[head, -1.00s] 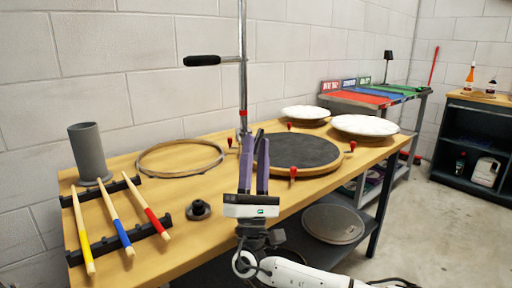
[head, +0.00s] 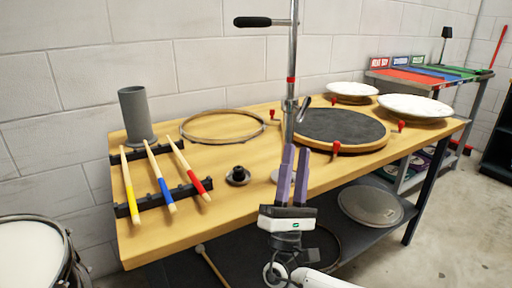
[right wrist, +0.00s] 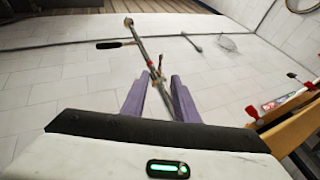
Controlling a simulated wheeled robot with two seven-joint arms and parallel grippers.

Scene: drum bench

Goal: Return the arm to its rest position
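My right gripper (head: 295,150) points up over the front edge of the wooden bench (head: 225,225), its purple fingers apart with nothing between them. Behind the fingertips in the head view stands a metal pole (head: 291,60) with a black-handled lever. A round dark-topped drum (head: 335,126) with red clamps lies right of the fingers. My left gripper is not in view.
Three drumsticks (head: 160,175) lie on a black rack beside a grey cylinder (head: 135,112). A hoop (head: 222,140) and a small black fitting (head: 238,175) lie on the bench. A drum (head: 30,253) stands at lower left.

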